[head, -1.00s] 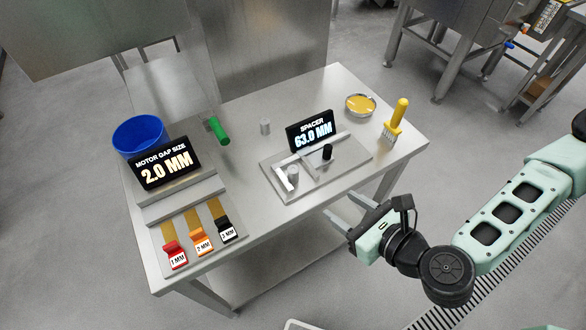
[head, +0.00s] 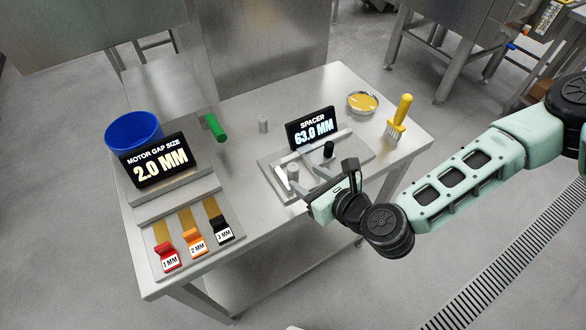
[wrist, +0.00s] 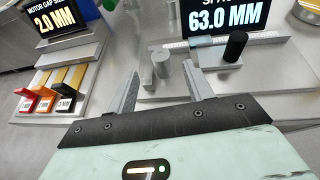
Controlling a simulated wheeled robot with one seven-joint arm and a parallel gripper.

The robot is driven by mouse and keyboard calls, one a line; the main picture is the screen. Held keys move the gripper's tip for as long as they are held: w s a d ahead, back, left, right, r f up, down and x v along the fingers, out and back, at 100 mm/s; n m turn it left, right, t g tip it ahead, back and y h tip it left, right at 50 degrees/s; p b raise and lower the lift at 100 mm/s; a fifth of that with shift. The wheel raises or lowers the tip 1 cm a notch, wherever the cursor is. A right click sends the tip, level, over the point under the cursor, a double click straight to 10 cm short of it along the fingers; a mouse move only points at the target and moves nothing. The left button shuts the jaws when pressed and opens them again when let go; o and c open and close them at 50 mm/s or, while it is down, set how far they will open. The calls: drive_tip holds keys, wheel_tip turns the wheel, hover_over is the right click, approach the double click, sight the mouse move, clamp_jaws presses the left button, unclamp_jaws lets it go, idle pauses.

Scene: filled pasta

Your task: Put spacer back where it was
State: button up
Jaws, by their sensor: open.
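A spacer display (head: 312,130) reads 63.0 MM behind a metal measuring fixture (head: 268,165). A short grey cylinder (head: 293,173) stands at the fixture's left front, and a black cylinder (head: 328,150) stands to its right. Another small grey cylinder (head: 263,124) stands alone on the table behind. I cannot tell for sure which piece is the spacer. My gripper (head: 291,163) is open over the fixture. In the wrist view its fingers (wrist: 161,68) point to either side of the grey cylinder (wrist: 161,62); whether they touch it is unclear.
A motor gap display (head: 157,160) reads 2.0 MM at left, above red (head: 166,257), orange (head: 194,242) and black (head: 222,229) labelled tabs. A blue bucket (head: 133,130), green-handled tool (head: 214,127), yellow-filled dish (head: 362,103) and yellow brush (head: 400,120) are nearby.

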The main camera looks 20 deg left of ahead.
sight(297, 171)
drive_tip(key=p+x, duration=0.2)
drive_tip(key=x, duration=0.2)
drive_tip(key=shift+r, duration=0.15)
drive_tip(key=shift+w+a+f, duration=0.35)
drive_tip(key=shift+w+a, duration=0.05)
drive_tip(key=shift+a, duration=0.05)
clamp_jaws()
